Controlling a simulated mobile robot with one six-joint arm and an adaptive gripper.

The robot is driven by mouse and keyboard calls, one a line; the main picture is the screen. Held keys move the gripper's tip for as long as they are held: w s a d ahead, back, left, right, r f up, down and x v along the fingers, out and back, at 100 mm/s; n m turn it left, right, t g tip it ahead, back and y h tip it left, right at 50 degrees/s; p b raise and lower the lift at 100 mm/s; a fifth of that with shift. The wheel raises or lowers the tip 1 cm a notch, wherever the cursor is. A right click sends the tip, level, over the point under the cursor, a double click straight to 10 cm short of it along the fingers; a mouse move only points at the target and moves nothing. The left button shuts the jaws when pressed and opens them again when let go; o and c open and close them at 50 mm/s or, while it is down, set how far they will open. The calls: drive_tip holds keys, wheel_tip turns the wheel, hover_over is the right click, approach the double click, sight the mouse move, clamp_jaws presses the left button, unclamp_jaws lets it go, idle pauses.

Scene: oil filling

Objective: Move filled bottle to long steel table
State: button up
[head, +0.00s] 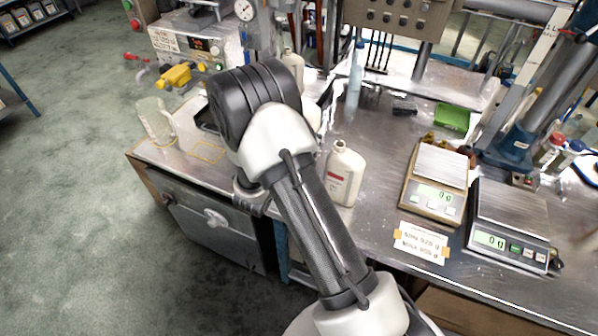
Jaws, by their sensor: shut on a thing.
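A white plastic bottle (344,174) with a red-marked label stands upright on the steel table (375,128), just right of my arm. Another pale bottle (293,64) stands further back, behind my arm's dark joint. I cannot tell from this view which bottle is filled. My arm reaches up from the bottom edge and bends over the left part of the table. My gripper is hidden behind the arm, so anything in it is hidden too.
Two scales, a beige one (434,182) and a black one (508,222), stand on the right. A clear jug (155,120) is near the left edge. A clear squeeze bottle (355,76) stands at the back, and a green box (452,117) lies back right. Open floor is left.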

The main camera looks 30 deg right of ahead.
wheel_tip(320, 180, down, 14)
drive_tip(key=b, duration=0.3)
drive_tip(key=shift+f+b, duration=0.15)
drive_tip(key=shift+b, duration=0.25)
drive_tip(key=shift+f, duration=0.2)
drive_tip(key=o, duration=1.6)
